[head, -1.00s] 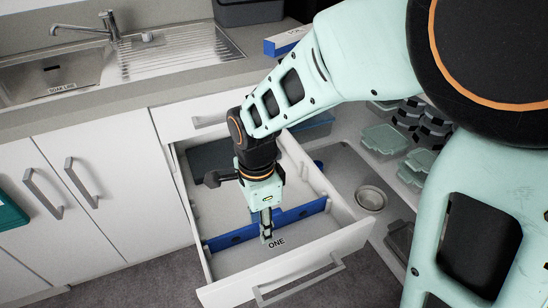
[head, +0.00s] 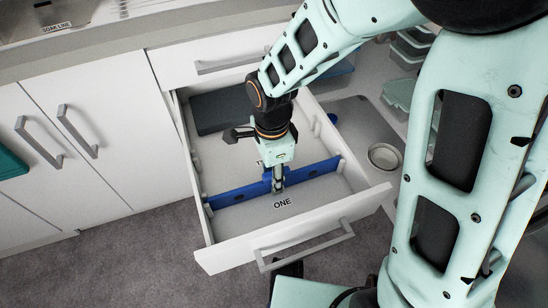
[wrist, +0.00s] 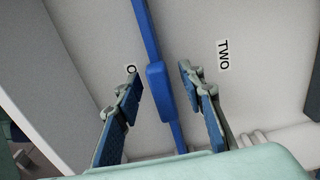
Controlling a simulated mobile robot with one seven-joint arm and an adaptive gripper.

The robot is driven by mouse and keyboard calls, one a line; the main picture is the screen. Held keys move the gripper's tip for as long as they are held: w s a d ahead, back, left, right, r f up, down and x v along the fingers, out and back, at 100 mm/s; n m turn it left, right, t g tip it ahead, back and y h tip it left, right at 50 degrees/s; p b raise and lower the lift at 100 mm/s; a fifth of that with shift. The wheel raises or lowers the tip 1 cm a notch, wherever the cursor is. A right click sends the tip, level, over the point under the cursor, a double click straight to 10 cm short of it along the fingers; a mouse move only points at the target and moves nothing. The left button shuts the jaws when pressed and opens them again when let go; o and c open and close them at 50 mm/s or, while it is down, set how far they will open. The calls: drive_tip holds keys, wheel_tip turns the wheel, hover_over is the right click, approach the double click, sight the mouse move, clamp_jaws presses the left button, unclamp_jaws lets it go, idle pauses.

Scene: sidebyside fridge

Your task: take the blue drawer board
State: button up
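The blue drawer board (head: 232,196) stands on edge across the open white drawer (head: 225,255), dividing its floor. It has a thicker block (wrist: 157,88) at its middle. My gripper (head: 277,188) points down into the drawer at the middle of the board. In the wrist view my gripper (wrist: 160,76) is open, with one finger on each side of the board and its block. Gaps show between the fingers and the block. A ONE label (head: 282,203) lies on the near side of the board and a TWO label (wrist: 223,56) on the far side.
A dark grey box or panel (head: 218,110) lies at the back of the drawer. The drawer walls enclose my gripper. Closed white cabinets (head: 70,135) stand at left. An open compartment with a round metal cup (head: 384,157) and lidded containers (head: 398,94) is at right.

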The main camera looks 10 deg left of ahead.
drive_tip(key=shift+f+b, duration=0.3)
drive_tip(key=shift+f, duration=1)
drive_tip(key=shift+c, duration=0.3)
clamp_jaws()
